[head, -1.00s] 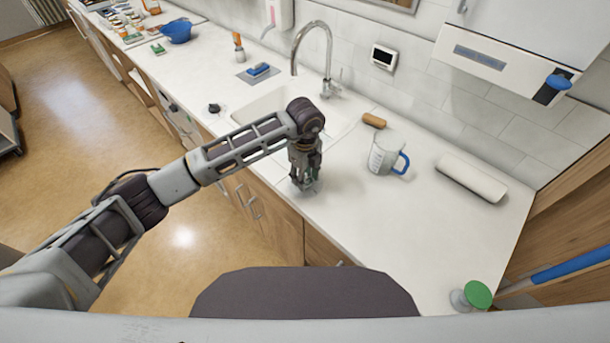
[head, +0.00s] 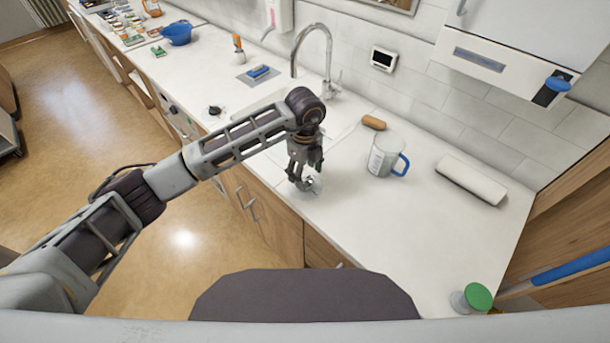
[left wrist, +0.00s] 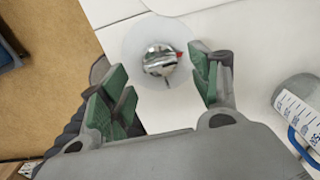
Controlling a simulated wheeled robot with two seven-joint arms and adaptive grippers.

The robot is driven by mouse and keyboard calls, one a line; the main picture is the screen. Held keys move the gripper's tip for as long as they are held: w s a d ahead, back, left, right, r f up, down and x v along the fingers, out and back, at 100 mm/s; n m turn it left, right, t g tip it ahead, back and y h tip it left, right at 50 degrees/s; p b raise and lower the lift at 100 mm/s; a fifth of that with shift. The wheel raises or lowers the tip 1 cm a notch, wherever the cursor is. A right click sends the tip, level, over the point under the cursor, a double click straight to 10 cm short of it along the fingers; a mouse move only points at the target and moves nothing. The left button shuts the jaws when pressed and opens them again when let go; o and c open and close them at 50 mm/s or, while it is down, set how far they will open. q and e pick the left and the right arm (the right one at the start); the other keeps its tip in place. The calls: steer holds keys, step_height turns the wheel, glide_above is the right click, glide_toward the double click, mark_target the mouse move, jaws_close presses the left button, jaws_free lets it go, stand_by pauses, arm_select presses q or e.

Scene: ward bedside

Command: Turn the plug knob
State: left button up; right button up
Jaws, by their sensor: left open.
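The plug knob (left wrist: 160,60) is a shiny metal knob with a small red mark, on a pale round plate on the white counter. In the left wrist view it lies ahead of and between the fingers of my left gripper (left wrist: 160,90), apart from both. The left gripper is open, with green finger pads. In the head view the left gripper (head: 304,183) points down over the counter near its front edge, and the plate shows partly beneath it (head: 316,187). The knob is mostly hidden there by the fingers. My right gripper is not in view.
A measuring jug (head: 384,157) with a blue handle stands right of the gripper. A brown brush-like object (head: 374,122) and a white roll (head: 471,181) lie on the counter (head: 400,240). The sink and tap (head: 327,60) are behind my arm. A green-topped object (head: 478,296) stands at front right.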

mark_target(305, 180)
arm_select(q)
step_height(305, 180, up, 9)
stand_by(0.4)
steer(key=shift+f, duration=0.1)
stand_by(0.4)
